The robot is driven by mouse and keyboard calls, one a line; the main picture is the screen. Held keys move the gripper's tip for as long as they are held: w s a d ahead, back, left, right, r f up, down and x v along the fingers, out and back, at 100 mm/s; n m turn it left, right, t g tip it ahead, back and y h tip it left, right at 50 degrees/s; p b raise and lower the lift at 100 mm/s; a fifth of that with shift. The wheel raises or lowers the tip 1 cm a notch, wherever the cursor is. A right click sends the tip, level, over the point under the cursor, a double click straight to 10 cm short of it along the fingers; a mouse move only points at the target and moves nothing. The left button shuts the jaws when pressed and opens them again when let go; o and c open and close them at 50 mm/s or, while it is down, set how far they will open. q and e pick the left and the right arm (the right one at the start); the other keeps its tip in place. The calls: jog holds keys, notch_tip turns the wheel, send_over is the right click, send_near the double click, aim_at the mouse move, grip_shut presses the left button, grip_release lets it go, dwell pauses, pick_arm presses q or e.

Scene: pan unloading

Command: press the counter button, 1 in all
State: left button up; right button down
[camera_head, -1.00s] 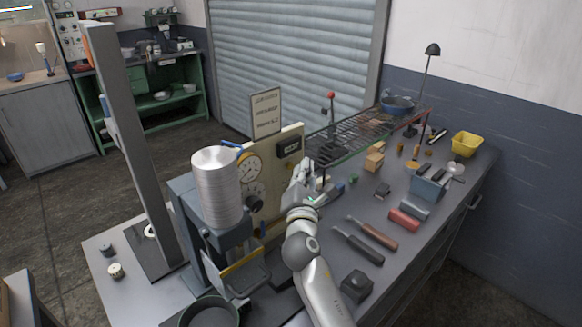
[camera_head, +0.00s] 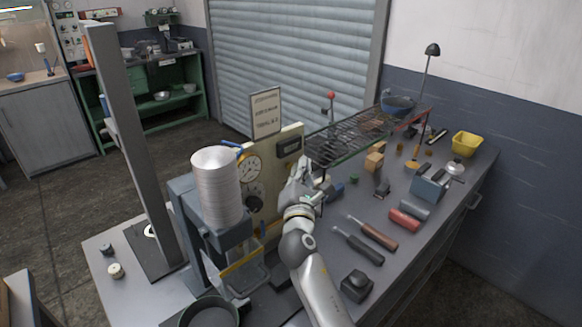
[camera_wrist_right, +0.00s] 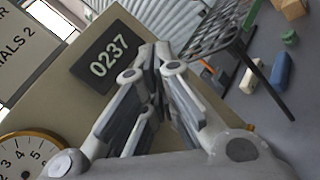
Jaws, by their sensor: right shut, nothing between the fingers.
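The counter (camera_head: 289,147) is a dark box on the upper right of a cream gauge panel (camera_head: 284,176). In the right wrist view the counter (camera_wrist_right: 108,57) reads 0237. My right gripper (camera_head: 299,166) is in front of the panel's right part, just below the counter. Its fingers (camera_wrist_right: 154,52) are shut and empty, and their tips lie beside the counter's right edge in the wrist view. I cannot tell whether they touch the panel. I see no button; the fingers cover part of the panel there. My left gripper is not in view.
A metal cylinder (camera_head: 216,188) stands on the press left of the panel. A wire rack (camera_head: 350,143) is close to the right of my gripper.

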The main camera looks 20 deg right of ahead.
jog(key=shift+w+a, duration=0.15)
jog(key=shift+w, duration=0.3)
dwell(0.3)
jog(key=shift+s, duration=0.1)
jog(key=shift+s+d+p, duration=0.3)
jog(key=shift+s+p, duration=0.1)
jog(key=shift+s, duration=0.35)
jog(key=s, duration=0.1)
jog(key=s+d+p, duration=0.1)
jog(key=s, duration=0.1)
jog(key=s+p, duration=0.1)
jog(key=shift+s+d, duration=0.3)
jog(key=shift+s, duration=0.05)
dwell(0.8)
